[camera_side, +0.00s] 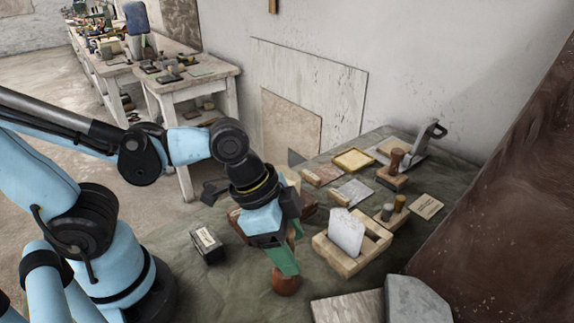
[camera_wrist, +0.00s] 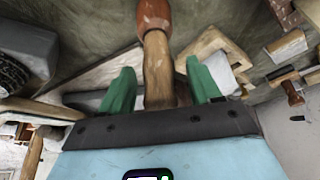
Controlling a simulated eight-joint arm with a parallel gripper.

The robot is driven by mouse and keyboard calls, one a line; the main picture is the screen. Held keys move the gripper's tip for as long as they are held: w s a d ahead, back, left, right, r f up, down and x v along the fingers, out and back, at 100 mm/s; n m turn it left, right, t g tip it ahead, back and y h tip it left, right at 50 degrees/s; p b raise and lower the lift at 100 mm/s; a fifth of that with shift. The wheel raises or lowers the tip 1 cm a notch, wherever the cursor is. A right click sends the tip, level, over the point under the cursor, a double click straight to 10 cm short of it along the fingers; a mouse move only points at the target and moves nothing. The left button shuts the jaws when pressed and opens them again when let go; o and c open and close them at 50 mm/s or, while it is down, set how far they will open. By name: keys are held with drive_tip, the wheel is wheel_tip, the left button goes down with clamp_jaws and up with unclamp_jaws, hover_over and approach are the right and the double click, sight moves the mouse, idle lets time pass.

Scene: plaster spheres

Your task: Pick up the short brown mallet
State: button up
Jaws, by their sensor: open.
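The short mallet has a reddish-brown head (camera_wrist: 154,14) and a lighter wooden handle (camera_wrist: 157,68). In the side view its head (camera_side: 285,284) shows just below my gripper (camera_side: 284,262), near the front of the cloth-covered table; most of its handle is hidden behind the gripper. In the wrist view the handle runs between the two green fingers of my gripper (camera_wrist: 158,72). The fingers are open, with a visible gap on each side of the handle.
A wooden box (camera_side: 350,262) with a white slab (camera_side: 346,232) stands close to the right of my gripper. Grey stone blocks (camera_side: 418,300) lie at the front right. A small dark box (camera_side: 207,245) sits to the left. A brown-handled stamp-like tool (camera_side: 394,172) stands farther back.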

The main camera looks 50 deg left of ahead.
drive_tip(key=shift+f, duration=0.3)
drive_tip(key=shift+c, duration=0.3)
drive_tip(key=c, duration=1)
drive_tip(key=shift+r, duration=0.2)
